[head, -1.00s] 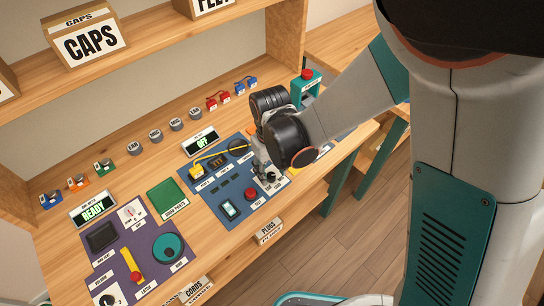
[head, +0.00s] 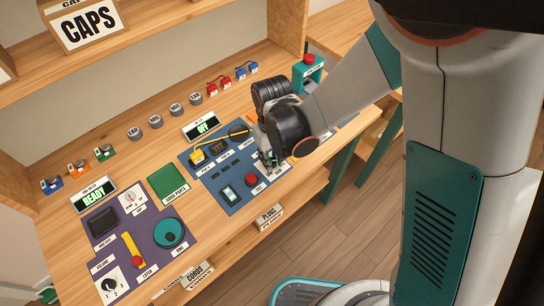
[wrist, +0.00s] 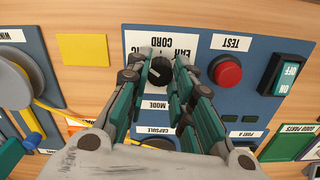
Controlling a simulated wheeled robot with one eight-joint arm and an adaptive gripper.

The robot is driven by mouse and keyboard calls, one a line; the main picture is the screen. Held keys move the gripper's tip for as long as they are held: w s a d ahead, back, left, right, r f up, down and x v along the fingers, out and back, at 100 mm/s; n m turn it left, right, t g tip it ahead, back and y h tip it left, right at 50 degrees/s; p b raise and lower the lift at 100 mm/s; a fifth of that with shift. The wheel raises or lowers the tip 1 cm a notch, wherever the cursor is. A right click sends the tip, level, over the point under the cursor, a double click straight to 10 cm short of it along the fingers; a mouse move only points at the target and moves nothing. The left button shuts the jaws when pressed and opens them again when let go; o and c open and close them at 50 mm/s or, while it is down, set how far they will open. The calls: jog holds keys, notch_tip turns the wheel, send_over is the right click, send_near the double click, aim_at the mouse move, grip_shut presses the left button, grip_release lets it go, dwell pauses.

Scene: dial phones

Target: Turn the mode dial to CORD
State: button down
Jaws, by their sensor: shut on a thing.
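The mode dial (wrist: 158,73) is a black round knob with a small white mark, on a white plate on a blue panel. In the wrist view the labels are upside down; CORD (wrist: 160,40) and EAR (wrist: 187,52) lie beyond the knob, and MODE (wrist: 153,105) lies on the near side. I cannot tell exactly which label the mark points to. My gripper (wrist: 158,66) is shut on the dial, one finger on each side. In the head view my gripper (head: 268,160) is over the blue panel's right end and hides the dial.
Beside the dial are a red TEST button (wrist: 227,72) and an ON/OFF rocker switch (wrist: 285,75). A display (head: 202,126) reads OFF behind the blue panel. A purple panel (head: 135,262) with other controls lies to the left. Several small caps line the bench's back.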

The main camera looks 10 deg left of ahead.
jog(key=shift+m, duration=0.4)
jog(key=m+b, duration=0.1)
jog(key=m, duration=0.3)
jog(key=shift+m+b, duration=0.3)
jog(key=m+b, duration=0.1)
jog(key=m, duration=0.4)
jog(key=shift+m, duration=0.3)
jog(key=c, duration=1.4)
grip_release()
jog(key=shift+o, duration=0.2)
jog(key=shift+s+r, duration=0.1)
jog(key=shift+r, duration=3.7)
